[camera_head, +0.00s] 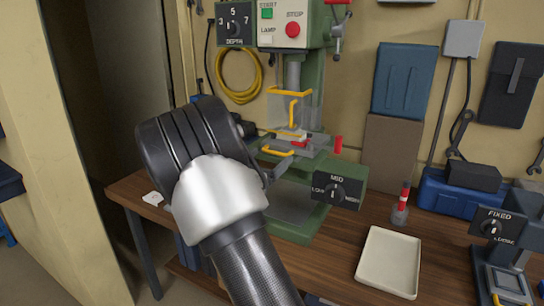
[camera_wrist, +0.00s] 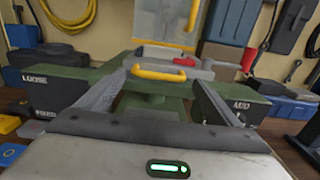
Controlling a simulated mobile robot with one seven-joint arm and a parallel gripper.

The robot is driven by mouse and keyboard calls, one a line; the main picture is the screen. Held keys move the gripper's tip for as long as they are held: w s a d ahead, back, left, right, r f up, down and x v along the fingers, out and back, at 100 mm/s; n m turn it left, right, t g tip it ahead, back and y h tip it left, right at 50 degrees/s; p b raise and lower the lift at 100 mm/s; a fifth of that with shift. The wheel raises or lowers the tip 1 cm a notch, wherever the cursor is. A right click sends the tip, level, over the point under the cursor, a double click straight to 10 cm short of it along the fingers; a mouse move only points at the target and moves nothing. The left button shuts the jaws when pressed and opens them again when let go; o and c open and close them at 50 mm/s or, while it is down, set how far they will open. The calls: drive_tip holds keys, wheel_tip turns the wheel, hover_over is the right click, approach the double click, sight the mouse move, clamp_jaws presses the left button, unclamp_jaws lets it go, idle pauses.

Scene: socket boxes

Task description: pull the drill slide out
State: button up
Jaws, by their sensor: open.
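The green drill press (camera_head: 318,185) stands on the wooden bench. Its grey slide (camera_head: 312,143) sits under the drill head and has a low yellow handle (camera_head: 278,152). In the wrist view the yellow handle (camera_wrist: 158,74) lies crosswise just ahead of the fingertips, with the grey slide (camera_wrist: 205,72) and a red part behind it. My gripper (camera_wrist: 160,84) is open, one finger on each side of the handle's line, and is apart from it. In the head view, my gripper (camera_head: 272,172) is mostly hidden behind my wrist, close to the handle.
A clear guard with a yellow handle (camera_head: 293,110) hangs above the slide. A MID selector box (camera_head: 338,188) stands out at the press's right front. A cream tray (camera_head: 389,262) and a red-topped grey item (camera_head: 401,205) sit further right. A yellow hose (camera_head: 240,78) hangs behind.

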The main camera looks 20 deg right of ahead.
drive_tip(key=shift+x, duration=1.3)
drive_tip(key=c, duration=1.2)
drive_tip(key=p+v, duration=0.2)
drive_tip(key=v, duration=1.5)
drive_tip(key=shift+s+a, duration=0.15)
drive_tip(key=shift+s, duration=0.15)
drive_tip(key=o, duration=1.2)
